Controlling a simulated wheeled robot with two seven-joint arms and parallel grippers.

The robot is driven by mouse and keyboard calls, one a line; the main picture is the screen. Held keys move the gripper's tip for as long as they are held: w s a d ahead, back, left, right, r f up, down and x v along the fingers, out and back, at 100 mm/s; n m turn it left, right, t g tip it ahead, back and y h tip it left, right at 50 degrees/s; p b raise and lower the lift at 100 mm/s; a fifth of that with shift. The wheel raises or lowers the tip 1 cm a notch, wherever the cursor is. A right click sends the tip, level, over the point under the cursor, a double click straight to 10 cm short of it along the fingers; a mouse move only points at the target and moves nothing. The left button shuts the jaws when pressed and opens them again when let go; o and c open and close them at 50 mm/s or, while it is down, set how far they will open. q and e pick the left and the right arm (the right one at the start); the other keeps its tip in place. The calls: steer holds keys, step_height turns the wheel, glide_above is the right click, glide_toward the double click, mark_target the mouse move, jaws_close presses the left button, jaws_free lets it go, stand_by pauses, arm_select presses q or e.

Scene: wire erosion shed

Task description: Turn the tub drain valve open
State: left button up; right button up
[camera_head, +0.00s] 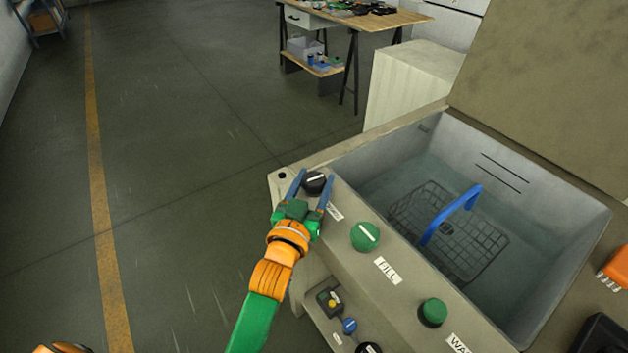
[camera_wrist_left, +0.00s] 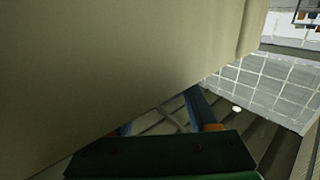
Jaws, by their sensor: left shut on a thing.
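The tub (camera_head: 350,163) is a grey basin with a control ledge along its left side. The drain valve looks to be the round black knob with a white line (camera_head: 315,182) at the far end of that ledge; the label beside it is partly covered. My left gripper (camera_head: 315,178) is shut on this black knob, with its blue fingers on either side. In the left wrist view the blue fingers (camera_wrist_left: 196,110) show in part and the knob is not visible.
A green knob (camera_head: 365,236) labelled FILL and a green button (camera_head: 433,312) sit nearer on the ledge. A wire basket with a blue handle (camera_head: 452,215) stands in the tub. A workbench (camera_head: 375,20) is at the back. The floor at left is clear.

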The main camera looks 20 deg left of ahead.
mark_target(310, 191)
stand_by(0.3)
arm_select(q)
steer(key=o, duration=1.4)
steer(key=shift+c, duration=0.2)
steer(key=shift+s, duration=0.1)
steer(key=s, duration=0.7)
steer(key=shift+b, duration=0.3)
steer(key=shift+w, duration=0.1)
